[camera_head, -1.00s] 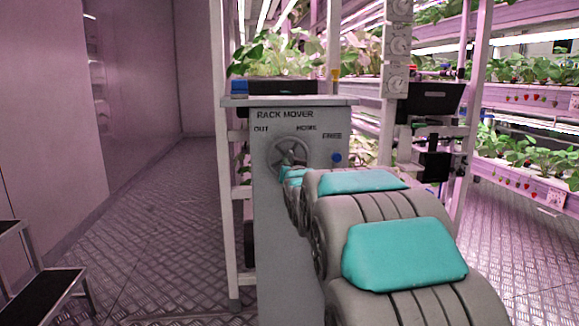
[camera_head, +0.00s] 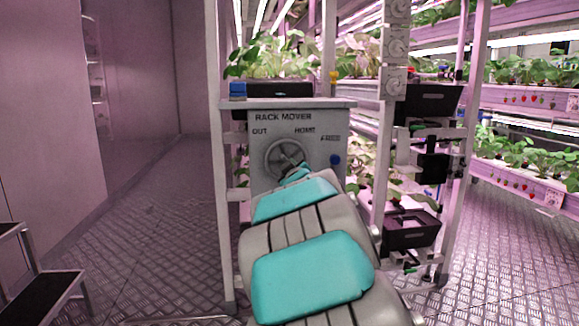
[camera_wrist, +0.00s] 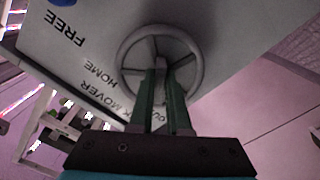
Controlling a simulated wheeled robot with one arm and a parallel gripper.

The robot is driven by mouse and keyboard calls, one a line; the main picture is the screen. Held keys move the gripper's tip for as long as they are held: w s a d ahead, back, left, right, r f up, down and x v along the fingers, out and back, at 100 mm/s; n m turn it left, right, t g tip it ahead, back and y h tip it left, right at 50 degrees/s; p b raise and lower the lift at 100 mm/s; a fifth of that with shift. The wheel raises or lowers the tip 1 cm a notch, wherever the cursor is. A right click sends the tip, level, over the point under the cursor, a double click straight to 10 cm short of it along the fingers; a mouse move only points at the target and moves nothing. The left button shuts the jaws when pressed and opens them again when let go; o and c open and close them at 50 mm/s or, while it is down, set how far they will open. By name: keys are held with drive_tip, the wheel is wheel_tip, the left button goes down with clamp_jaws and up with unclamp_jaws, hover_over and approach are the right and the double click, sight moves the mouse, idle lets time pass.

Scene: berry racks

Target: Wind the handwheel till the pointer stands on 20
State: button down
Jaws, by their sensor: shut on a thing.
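The grey spoked handwheel (camera_head: 267,160) is on the front of the grey RACK MOVER cabinet (camera_head: 262,180). The panel bears the words OUT, HOME and FREE. In the wrist view the wheel rim (camera_wrist: 160,30) is large and close. My gripper (camera_wrist: 161,76) reaches in at the wheel's middle with its two dark green fingers, shut on the handwheel near the hub. In the head view my gripper (camera_head: 292,166) is small and partly hidden by my arm. I cannot make out a pointer or a 20 mark in either view.
A blue knob (camera_head: 336,160) sits on the panel at right. Planted racks (camera_head: 520,150) and a black crate (camera_head: 410,232) stand to the right. A step stool (camera_head: 45,290) is at lower left. The floor aisle (camera_head: 150,210) on the left is clear.

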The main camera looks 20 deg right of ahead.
drive_tip(key=shift+n, duration=0.8)
drive_tip(key=c, duration=0.9)
unclamp_jaws()
drive_tip(key=shift+p+v, duration=0.3)
drive_tip(key=shift+v, duration=3.6)
